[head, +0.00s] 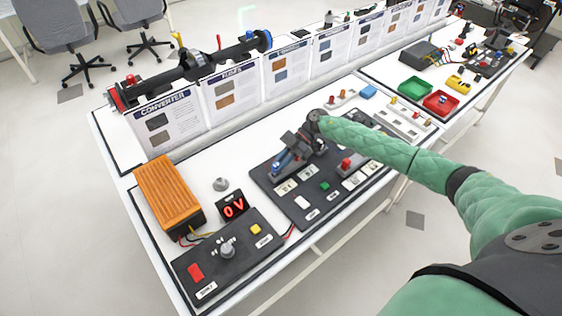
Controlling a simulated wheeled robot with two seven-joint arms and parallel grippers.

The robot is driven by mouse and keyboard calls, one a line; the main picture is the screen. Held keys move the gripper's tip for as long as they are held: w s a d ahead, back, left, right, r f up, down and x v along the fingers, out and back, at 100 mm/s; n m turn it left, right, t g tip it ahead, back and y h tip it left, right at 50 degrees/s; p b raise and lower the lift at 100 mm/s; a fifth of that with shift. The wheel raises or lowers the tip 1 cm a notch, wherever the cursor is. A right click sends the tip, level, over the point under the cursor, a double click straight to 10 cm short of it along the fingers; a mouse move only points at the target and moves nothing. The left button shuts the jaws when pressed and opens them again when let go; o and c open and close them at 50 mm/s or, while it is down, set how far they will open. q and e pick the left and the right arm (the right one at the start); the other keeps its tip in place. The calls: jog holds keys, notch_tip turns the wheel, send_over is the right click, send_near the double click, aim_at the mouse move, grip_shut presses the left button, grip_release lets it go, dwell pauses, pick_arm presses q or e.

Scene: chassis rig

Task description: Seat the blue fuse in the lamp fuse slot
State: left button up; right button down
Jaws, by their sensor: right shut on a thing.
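My right gripper (299,146) is over the dark panel (262,180) on the near table, its arm coming in from the right. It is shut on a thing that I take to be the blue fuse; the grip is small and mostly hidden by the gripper. A blue part (280,162) shows just left of and below the fingers, by a grey block on the panel. I cannot tell whether this blue part is the held fuse or a fixture, nor whether the fuse touches a slot. The lamp fuse slot cannot be made out. My left gripper is not in view.
An orange finned box (168,190), a red 0 V display (233,207) and a control box (228,262) with a knob stand left of the panel. Upright cards line the back.

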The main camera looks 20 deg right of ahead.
jog(key=shift+f+b, duration=0.3)
jog(key=shift+f, duration=0.6)
jog(key=c, duration=1.3)
grip_release()
jog(key=shift+c, duration=0.2)
